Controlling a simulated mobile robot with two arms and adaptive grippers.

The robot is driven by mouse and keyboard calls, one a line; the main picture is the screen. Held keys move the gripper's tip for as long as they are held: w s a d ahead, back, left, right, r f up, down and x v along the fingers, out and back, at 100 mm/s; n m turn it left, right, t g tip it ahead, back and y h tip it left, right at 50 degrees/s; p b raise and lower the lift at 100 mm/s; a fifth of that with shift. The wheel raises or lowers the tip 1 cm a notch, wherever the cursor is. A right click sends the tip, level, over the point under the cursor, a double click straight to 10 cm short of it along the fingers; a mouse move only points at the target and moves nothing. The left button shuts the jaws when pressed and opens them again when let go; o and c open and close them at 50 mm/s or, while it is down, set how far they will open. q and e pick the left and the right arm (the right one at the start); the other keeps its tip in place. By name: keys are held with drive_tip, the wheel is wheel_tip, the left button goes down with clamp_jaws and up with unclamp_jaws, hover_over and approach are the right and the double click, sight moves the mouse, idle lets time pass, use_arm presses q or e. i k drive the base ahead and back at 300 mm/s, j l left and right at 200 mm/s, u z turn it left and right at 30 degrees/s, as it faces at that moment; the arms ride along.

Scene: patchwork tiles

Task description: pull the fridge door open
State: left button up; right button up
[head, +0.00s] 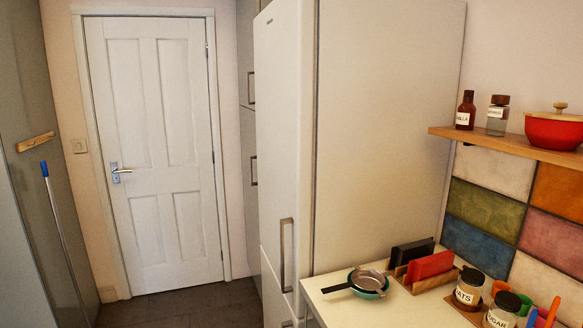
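The white fridge (385,120) stands right of the middle in the head view, seen mostly from its side. Its door (280,130) faces left and appears closed. A long vertical metal handle (287,255) is on the lower part of the front, and part of another handle (287,323) shows at the bottom edge. Neither of my grippers is in view, and nothing touches the fridge handles.
A counter (325,298) with a pan (368,282) and jars (468,287) adjoins the fridge at the lower right. A shelf (510,146) hangs above it. A closed white room door (155,150) is behind. The dark floor (185,305) before it looks clear.

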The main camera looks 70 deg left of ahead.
sight(285, 32)
drive_tip(key=u, duration=2.35)
